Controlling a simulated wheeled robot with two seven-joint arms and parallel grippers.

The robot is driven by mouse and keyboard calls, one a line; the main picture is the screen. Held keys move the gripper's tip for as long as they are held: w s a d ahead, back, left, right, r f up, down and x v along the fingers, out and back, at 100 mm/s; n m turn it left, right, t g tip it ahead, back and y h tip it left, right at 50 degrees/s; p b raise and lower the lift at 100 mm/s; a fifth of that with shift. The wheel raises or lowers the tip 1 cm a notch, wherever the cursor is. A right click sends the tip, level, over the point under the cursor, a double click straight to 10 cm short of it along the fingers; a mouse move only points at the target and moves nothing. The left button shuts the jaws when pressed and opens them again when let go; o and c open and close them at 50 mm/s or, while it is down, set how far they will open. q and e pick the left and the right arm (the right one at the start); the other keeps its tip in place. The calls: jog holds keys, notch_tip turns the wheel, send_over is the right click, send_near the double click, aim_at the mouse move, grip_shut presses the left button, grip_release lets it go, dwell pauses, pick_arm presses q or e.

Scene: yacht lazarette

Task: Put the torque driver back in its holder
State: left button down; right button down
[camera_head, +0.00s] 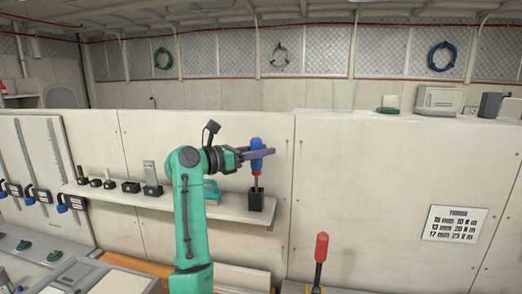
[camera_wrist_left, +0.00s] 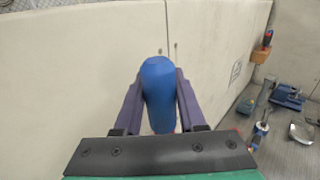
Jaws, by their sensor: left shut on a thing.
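The torque driver (camera_head: 257,160) has a blue handle with a red band and a thin grey shaft, and hangs upright. My left gripper (camera_head: 258,154) is shut around its handle. In the left wrist view the blue handle (camera_wrist_left: 158,88) sits between both purple fingers of the left gripper (camera_wrist_left: 160,92). The black block holder (camera_head: 256,200) stands at the right end of the shelf, directly below the driver. The shaft reaches down to the holder's top; I cannot tell whether its tip is inside. My right gripper is not in view.
The shelf (camera_head: 228,209) also carries several dark holders and small tools at left, and a teal-handled item (camera_head: 211,190) close beside my arm. A red-handled tool (camera_head: 321,248) stands upright in front at lower right.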

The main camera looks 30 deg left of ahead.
pick_arm(q)
jog(key=shift+f, duration=0.55)
jog(key=shift+c, duration=2)
grip_release()
jog(key=shift+s+a+b, duration=0.2)
jog(key=shift+s+b, duration=0.15)
jog(key=shift+b, duration=0.2)
jog(key=b+v, duration=0.5)
jog(key=v, duration=0.8)
jog(key=shift+s+b, duration=0.3)
jog(key=shift+s, duration=0.05)
jog(key=shift+a+r, duration=0.1)
